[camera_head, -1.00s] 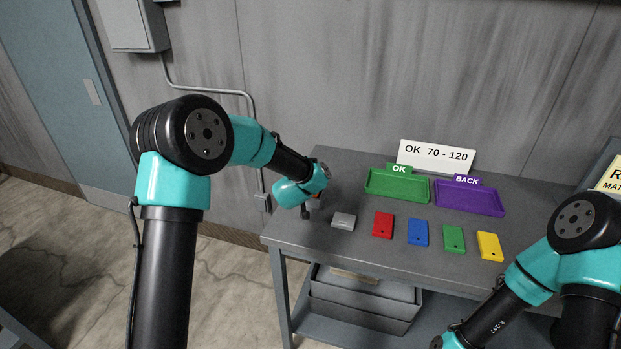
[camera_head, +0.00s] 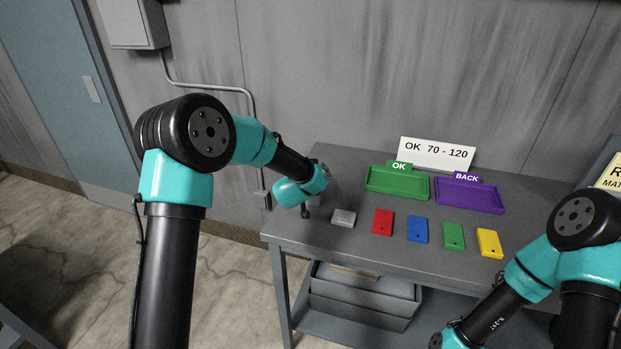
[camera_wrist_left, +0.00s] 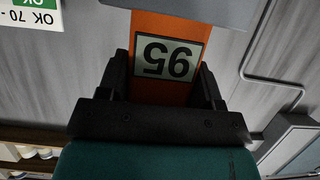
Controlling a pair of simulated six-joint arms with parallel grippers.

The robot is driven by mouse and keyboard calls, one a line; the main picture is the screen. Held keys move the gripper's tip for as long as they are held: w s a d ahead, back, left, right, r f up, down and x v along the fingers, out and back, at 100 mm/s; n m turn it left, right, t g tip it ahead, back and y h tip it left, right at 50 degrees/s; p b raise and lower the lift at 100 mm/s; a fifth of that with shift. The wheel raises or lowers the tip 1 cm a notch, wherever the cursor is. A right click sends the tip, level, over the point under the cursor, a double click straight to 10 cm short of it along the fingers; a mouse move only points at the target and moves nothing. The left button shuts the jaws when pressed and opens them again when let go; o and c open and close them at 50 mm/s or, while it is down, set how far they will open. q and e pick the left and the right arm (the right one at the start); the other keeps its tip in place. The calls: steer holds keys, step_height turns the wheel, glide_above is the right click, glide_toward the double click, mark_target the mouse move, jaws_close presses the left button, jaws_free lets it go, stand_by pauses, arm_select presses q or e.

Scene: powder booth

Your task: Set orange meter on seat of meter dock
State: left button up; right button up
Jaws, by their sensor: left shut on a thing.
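My left gripper (camera_head: 306,211) is low over the table's left end and mostly hidden behind its own wrist in the head view. In the left wrist view the gripper (camera_wrist_left: 164,72) is shut on the orange meter (camera_wrist_left: 170,88), whose display reads 95, upside down in the picture. A grey edge (camera_wrist_left: 190,8) crosses the meter's far end; I cannot tell what it belongs to. A small light-grey block (camera_head: 343,218), possibly the meter dock, sits on the table just right of the gripper. My right gripper is out of view.
Red (camera_head: 383,222), blue (camera_head: 418,229), green (camera_head: 453,236) and yellow (camera_head: 489,243) plates lie in a row on the table (camera_head: 330,165). Behind them stand a green OK tray (camera_head: 378,188), a purple BACK tray (camera_head: 482,201) and a sign (camera_head: 436,153) reading OK 70 - 120.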

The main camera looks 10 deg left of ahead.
arm_select(q)
steer(key=shift+f, duration=0.1)
steer(key=o, duration=1.1)
steer(key=shift+s, duration=0.1)
steer(key=v, duration=1.7)
steer(key=shift+s, duration=0.1)
